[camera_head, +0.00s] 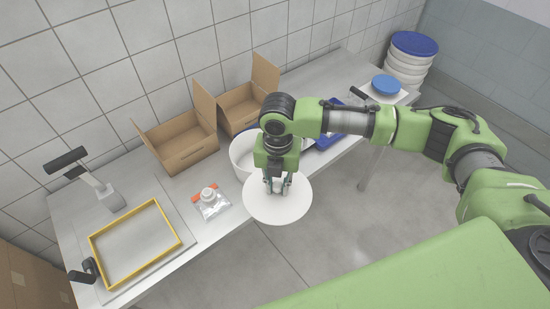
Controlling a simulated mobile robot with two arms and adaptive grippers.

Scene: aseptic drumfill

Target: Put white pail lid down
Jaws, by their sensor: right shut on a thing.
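The white pail lid (277,207) is a flat round disc, held roughly level in front of the table's front edge. My right gripper (277,187) comes down over the lid's middle and is shut on it; the exact grip point is partly hidden by the fingers. A white pail (241,152) stands on the table just behind the gripper, partly hidden by my right arm and gripper. My left gripper does not show.
The grey table (222,233) also holds two open cardboard boxes (183,151), a clear bag with an orange edge (212,208), a yellow frame (135,245) and a blue tray (326,140). Several stacked pails with a blue lid (414,44) stand at the far right end.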

